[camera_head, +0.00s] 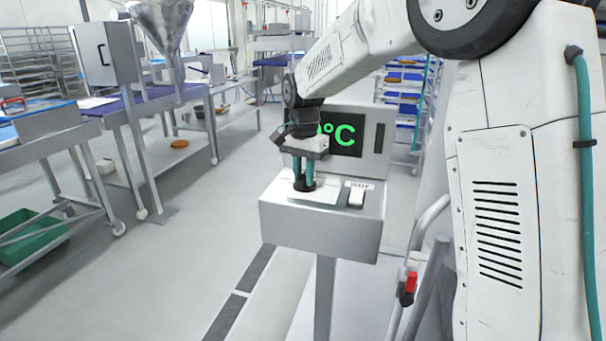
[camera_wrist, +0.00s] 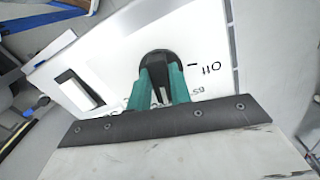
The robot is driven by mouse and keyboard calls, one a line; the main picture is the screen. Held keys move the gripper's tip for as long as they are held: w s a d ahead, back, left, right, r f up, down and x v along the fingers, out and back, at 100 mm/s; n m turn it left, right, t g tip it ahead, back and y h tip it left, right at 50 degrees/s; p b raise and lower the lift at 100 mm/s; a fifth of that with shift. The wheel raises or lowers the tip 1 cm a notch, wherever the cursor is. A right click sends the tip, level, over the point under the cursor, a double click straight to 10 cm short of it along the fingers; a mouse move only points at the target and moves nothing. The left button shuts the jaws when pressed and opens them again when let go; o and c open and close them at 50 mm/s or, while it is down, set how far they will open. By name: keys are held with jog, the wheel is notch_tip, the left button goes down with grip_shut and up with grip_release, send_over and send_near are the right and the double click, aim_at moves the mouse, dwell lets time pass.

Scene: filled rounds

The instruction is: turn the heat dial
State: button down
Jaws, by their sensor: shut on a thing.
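The heat dial (camera_wrist: 160,62) is a round black knob on a white scale plate. In the wrist view my gripper (camera_wrist: 160,88) has its two green fingers shut on the dial, one on each side. In the head view my gripper (camera_head: 304,178) points down onto the dial (camera_head: 303,186) on top of the grey control box (camera_head: 320,230). Marks beside the dial include "110" and what looks like "150". A screen (camera_head: 348,134) behind shows "0°C" in green, its left part hidden by my wrist.
A white rocker switch (camera_head: 357,195) sits right of the dial on the box. Steel tables (camera_head: 130,110) with a hopper (camera_head: 162,22) stand at the left. A green crate (camera_head: 30,238) lies low at the far left. The floor between is clear.

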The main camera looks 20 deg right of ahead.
jog(key=n, duration=0.4)
jog(key=shift+n, duration=0.3)
jog(key=n, duration=0.4)
jog(key=shift+d+n, duration=0.2)
jog(key=shift+n, duration=0.1)
jog(key=n, duration=0.4)
jog(key=shift+d+r, duration=0.1)
jog(key=shift+n, duration=2.1)
jog(key=shift+d, duration=0.1)
jog(key=c, duration=1.3)
grip_release()
